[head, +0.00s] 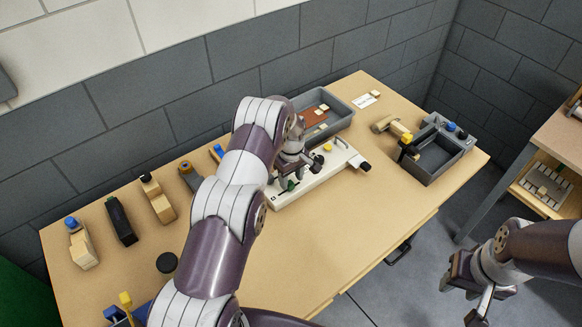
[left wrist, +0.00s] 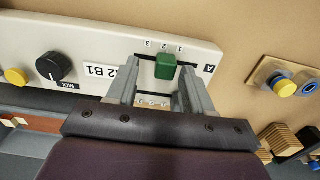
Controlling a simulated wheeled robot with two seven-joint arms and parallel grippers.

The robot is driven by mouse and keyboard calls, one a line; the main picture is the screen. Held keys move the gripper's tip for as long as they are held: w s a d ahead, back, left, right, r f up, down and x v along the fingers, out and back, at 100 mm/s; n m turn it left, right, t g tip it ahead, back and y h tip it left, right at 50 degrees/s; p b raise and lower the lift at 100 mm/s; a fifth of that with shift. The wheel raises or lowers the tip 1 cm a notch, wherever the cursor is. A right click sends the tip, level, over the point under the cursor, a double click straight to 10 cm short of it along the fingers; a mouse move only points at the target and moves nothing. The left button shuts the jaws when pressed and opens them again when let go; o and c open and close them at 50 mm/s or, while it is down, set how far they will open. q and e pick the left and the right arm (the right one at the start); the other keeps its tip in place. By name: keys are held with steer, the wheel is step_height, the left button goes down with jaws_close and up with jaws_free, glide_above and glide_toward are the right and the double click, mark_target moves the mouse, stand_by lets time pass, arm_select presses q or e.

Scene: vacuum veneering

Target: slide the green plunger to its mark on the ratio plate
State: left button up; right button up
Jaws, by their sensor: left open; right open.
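The green plunger (left wrist: 166,66) stands on the white ratio plate (left wrist: 212,50), beside the printed marks 1 to 3, which read upside down in the left wrist view. A sign partly hidden by a finger ends in "2 B1". My left gripper (left wrist: 156,78) is open, its fingers on either side of the plunger with a gap to each. In the head view the left gripper (head: 292,176) is over the near left end of the plate (head: 318,180), and the green plunger (head: 289,185) shows just below it. My right gripper (head: 470,287) is open and empty, off the table's right side.
The plate also carries a black MIX knob (left wrist: 53,66) and a yellow button (left wrist: 15,76). A grey tray (head: 345,113) stands behind the plate, and a grey bin (head: 456,158) to its right. Several blocks and tools line the table's left. The table's front right is clear.

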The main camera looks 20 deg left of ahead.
mark_target(291, 183)
arm_select(q)
step_height(291, 183, up, 11)
steer(key=b, duration=0.3)
steer(key=shift+s+f, duration=0.1)
